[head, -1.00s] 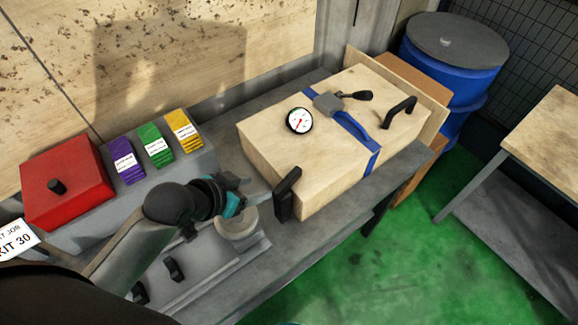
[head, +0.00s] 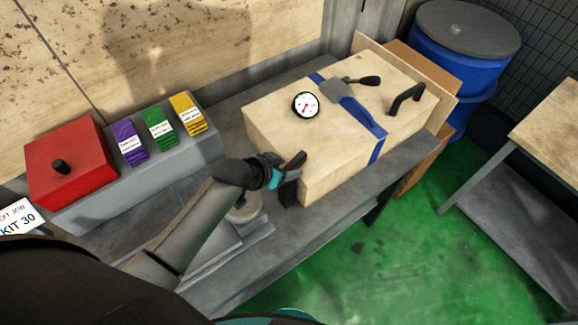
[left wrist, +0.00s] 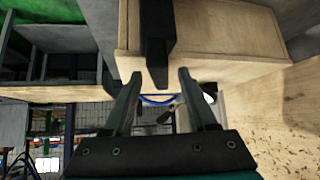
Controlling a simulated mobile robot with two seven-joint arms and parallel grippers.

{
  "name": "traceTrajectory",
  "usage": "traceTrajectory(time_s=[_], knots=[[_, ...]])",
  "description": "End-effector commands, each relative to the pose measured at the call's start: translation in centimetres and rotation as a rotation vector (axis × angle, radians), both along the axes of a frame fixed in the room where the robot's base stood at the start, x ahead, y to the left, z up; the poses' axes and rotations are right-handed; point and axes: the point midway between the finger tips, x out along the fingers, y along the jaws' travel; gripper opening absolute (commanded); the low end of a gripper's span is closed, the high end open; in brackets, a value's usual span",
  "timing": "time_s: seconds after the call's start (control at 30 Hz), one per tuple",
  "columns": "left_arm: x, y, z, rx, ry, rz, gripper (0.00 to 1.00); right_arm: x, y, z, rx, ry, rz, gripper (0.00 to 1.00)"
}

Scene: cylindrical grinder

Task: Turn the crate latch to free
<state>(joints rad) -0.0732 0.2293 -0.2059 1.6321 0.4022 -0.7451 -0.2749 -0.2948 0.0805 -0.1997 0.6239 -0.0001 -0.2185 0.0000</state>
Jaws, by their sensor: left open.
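The pale wooden crate (head: 262,135) stands on the grey bench. A black bar (head: 288,190) is on its near-left end; it also shows in the left wrist view (left wrist: 157,40). On top are a grey buckle (head: 337,91) with a black-knobbed lever (head: 363,81) over a blue strap (head: 377,150). I cannot tell which black part is the latch. My left gripper (head: 291,166) is at the crate's near-left end, beside the bar's upper part and partly hiding it. In the left wrist view its fingers (left wrist: 160,88) are apart, with the bar's end between or just beyond them; contact is unclear.
A round dial gauge (head: 305,105) and a black arched handle (head: 406,97) are on the crate's top. A red box (head: 85,165) and purple, green and yellow card stacks (head: 159,132) stand left. A blue drum (head: 465,90) is behind right. The green floor is clear.

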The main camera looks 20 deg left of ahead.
Motion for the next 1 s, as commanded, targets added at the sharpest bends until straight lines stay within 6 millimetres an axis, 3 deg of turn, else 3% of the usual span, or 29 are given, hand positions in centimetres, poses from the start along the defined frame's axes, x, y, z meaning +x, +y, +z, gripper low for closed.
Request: traceTrajectory(time_s=[0.53,1.0], knots=[[0.91,-0.42,-0.99,0.001,0.000,-0.001,0.56,-0.74,0.01,-0.28,-0.001,0.013,0.001,0.50],[0.90,-0.38,-0.99,0.001,0.000,-0.001,0.04,-0.76,0.01,-0.28,-0.001,0.013,0.000,0.50]])
